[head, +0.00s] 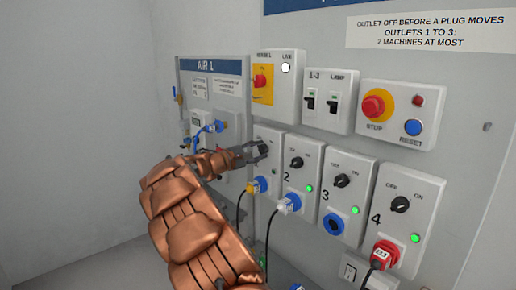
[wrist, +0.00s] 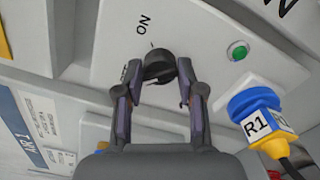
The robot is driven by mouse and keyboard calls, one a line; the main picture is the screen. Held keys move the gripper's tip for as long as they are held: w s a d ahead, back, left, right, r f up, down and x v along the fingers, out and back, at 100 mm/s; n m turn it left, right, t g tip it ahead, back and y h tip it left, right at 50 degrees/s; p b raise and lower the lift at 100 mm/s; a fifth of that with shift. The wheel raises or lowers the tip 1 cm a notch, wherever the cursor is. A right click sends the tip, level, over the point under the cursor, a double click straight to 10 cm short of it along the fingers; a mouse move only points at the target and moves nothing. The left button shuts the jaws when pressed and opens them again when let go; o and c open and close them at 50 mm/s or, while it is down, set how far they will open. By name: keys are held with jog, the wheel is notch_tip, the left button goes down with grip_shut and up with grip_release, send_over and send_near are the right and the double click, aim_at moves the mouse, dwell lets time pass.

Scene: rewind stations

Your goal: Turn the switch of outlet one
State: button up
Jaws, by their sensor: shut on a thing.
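The switch of outlet one is a black round knob (wrist: 158,66) on a pale grey panel (wrist: 205,22). An ON label is above it in the wrist view, and an OFF label is partly hidden by a finger. My gripper (wrist: 160,84) has its two fingers closed on the sides of the knob. In the head view my gripper (head: 262,150) is at the leftmost outlet box and covers most of its knob. The knob's exact pointing direction is hard to tell. A green lamp (wrist: 238,50) and a yellow-blue plug marked R1 (wrist: 262,120) are on the same panel.
Outlets two (head: 296,163), three (head: 342,181) and four (head: 400,204) stand in a row to the right, with green lamps. Above are a red stop button (head: 374,106) and lamp switches (head: 329,102). The AIR 1 board (head: 210,68) is at left. Cables hang below.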

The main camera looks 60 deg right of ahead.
dwell(0.4)
jog(key=o, duration=1.1)
jog(key=shift+a, duration=0.1)
jog(key=v, duration=1.1)
jog(key=shift+w+a, duration=0.1)
jog(key=shift+a, duration=0.3)
